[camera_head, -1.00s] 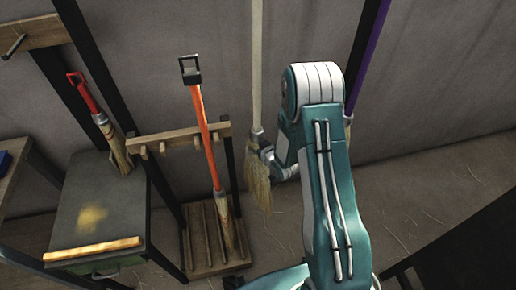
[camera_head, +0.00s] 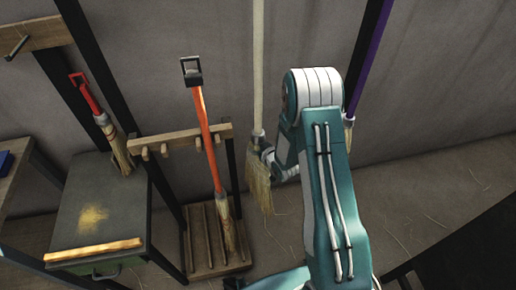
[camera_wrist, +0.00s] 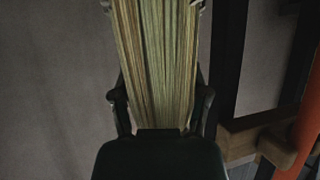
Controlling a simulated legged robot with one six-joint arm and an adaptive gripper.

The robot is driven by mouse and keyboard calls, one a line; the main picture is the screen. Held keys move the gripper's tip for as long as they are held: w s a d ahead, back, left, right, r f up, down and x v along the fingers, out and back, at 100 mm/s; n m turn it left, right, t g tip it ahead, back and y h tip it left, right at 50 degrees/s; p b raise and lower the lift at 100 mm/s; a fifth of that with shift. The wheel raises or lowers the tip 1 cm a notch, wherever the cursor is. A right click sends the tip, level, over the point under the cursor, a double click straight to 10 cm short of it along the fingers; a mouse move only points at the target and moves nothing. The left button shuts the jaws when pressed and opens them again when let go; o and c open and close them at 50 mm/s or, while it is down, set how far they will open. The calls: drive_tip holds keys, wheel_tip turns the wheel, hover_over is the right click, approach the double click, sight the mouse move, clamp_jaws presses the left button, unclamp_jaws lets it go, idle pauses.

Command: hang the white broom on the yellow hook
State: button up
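The white broom stands upright near the middle of the head view. Its pale handle (camera_head: 258,65) runs up out of the picture, and its straw bristles (camera_head: 260,186) point down. My gripper (camera_head: 262,150) is at the broom's head, where handle and bristles meet. In the wrist view the bristles (camera_wrist: 157,60) fill the middle, with the dark fingers of my gripper (camera_wrist: 160,105) close along both sides. It looks shut on the broom; the exact contact is hidden behind the gripper's body. Whether the bristles touch the floor is unclear. The yellow hook is not in view.
Left of the broom, a wooden rack (camera_head: 184,138) holds an orange broom (camera_head: 208,130). A red-handled brush (camera_head: 112,138) stands by a dark cabinet (camera_head: 100,210) further left. A purple broom (camera_head: 368,50) is behind my arm. Floor at right is mostly clear.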

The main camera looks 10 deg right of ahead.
drive_tip(key=shift+o, duration=1.3)
drive_tip(key=shift+f, duration=0.1)
drive_tip(key=shift+s, duration=0.1)
drive_tip(key=v, duration=1.2)
